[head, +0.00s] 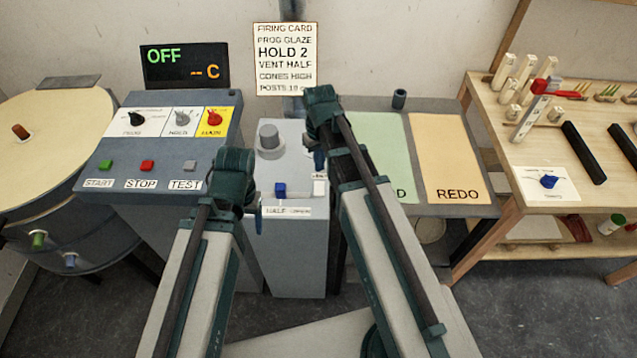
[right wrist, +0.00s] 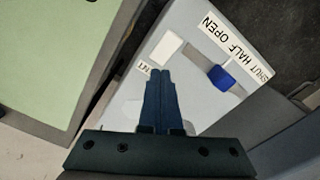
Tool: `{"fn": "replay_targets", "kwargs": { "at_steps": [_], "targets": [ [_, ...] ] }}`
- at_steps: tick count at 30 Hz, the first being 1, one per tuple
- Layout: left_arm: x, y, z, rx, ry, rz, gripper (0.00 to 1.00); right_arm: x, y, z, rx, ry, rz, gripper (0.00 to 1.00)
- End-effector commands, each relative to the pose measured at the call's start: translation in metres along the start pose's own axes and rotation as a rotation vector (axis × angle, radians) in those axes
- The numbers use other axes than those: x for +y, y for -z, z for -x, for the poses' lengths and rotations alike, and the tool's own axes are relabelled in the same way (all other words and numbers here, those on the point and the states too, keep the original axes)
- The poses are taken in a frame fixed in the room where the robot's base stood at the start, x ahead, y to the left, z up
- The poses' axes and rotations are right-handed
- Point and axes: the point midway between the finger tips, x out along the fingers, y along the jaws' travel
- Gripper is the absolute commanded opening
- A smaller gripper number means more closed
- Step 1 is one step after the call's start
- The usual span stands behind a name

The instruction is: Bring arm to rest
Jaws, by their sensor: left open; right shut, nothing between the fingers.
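My left gripper (head: 258,198) is in front of the kiln control panel's right side, mostly hidden behind its own wrist; it is open. My right gripper (head: 319,158) hangs over the right part of the grey vent box (head: 300,258), fingers pointing down. In the right wrist view its blue fingers (right wrist: 160,100) are together with nothing between them. The vent box's blue slider knob (head: 280,189) also shows in the right wrist view (right wrist: 222,77), to the right of the fingers and apart from them. A white button (right wrist: 158,49) lies beyond the fingertips.
The control panel (head: 145,172) has dials and START, STOP and TEST buttons; its display (head: 185,66) reads OFF. A firing card (head: 286,60) stands behind. A table with green (head: 393,135) and orange REDO (head: 447,160) mats and a wooden shelf (head: 560,220) are to the right.

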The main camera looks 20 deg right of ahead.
Motion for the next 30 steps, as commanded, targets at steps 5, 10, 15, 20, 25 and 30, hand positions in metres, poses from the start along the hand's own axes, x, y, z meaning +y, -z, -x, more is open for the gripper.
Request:
{"fn": "replay_targets", "kwargs": {
  "at_steps": [5, 10, 15, 20, 25, 30],
  "targets": [
    [0.0, 0.0, 0.003, 0.0, 0.0, 0.0, 0.7, 0.0, 0.0, 0.003, 0.0, 0.0, 0.0, 0.0],
    [0.0, 0.0, 0.003, 0.0, 0.0, 0.0, 0.7, -0.003, -0.002, 0.003, -0.001, -0.001, 0.002, 0.0],
    [0.0, 0.0, 0.003, 0.0, 0.0, 0.0, 0.7, -0.054, -0.038, 0.003, -0.021, -0.025, 0.036, 0.0],
    [0.0, 0.0, 0.003, 0.0, 0.0, 0.0, 0.7, -0.106, -0.083, 0.004, -0.043, -0.064, 0.07, 0.0],
    [0.0, 0.0, 0.003, 0.0, 0.0, 0.0, 0.7, -0.132, -0.111, 0.004, -0.052, -0.092, 0.086, 0.0],
    [0.0, 0.0, 0.003, 0.0, 0.0, 0.0, 0.7, -0.137, -0.115, 0.004, -0.054, -0.099, 0.087, 0.0]
  ]
}}
